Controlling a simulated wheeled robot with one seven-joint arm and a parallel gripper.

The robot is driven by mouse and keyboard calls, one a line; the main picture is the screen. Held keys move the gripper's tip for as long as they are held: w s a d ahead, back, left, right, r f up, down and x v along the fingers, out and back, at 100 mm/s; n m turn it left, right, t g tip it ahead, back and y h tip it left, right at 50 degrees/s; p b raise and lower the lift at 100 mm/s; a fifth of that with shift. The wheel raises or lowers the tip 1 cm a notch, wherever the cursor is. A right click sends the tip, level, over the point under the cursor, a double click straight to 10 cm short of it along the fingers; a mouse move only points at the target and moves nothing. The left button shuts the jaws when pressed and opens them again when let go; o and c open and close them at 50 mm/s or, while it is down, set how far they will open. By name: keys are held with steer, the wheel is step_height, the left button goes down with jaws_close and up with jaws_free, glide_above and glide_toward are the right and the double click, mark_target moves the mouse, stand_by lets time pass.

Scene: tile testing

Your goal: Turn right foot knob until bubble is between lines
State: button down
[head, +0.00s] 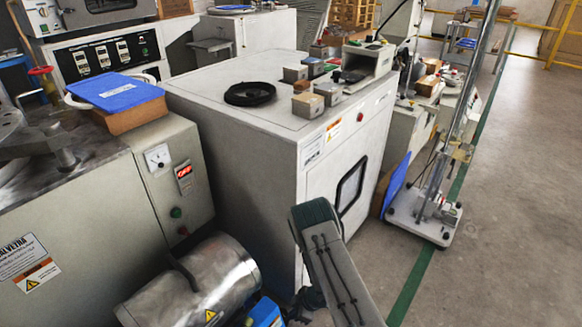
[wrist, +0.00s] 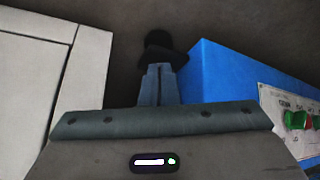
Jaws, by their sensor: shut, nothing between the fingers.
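In the wrist view my gripper (wrist: 159,70) is shut, its two grey-blue fingers side by side. A dark round part (wrist: 160,42), which may be a foot knob, shows just beyond the fingertips. I cannot tell whether the fingers touch it. It stands beside a blue box (wrist: 215,80), whose white panel (wrist: 282,110) carries green and red controls. In the head view the fingers are out of sight, and part of a blue casing (head: 265,314) shows at the bottom edge. No bubble or level lines can be made out in either view.
A large pale cabinet (head: 230,160) stands behind my arm, with a black ring (head: 250,93) and several small blocks on top. A metal cylinder (head: 190,285) lies left of my arm. A tall stand on a white base (head: 425,213) is at right. Open floor (head: 510,220) lies beyond the green line.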

steer(key=shift+s+a, duration=0.15)
step_height(320, 180, up, 6)
steer(key=d+p, duration=0.1)
steer(key=p, duration=0.3)
steer(key=shift+p, duration=0.4)
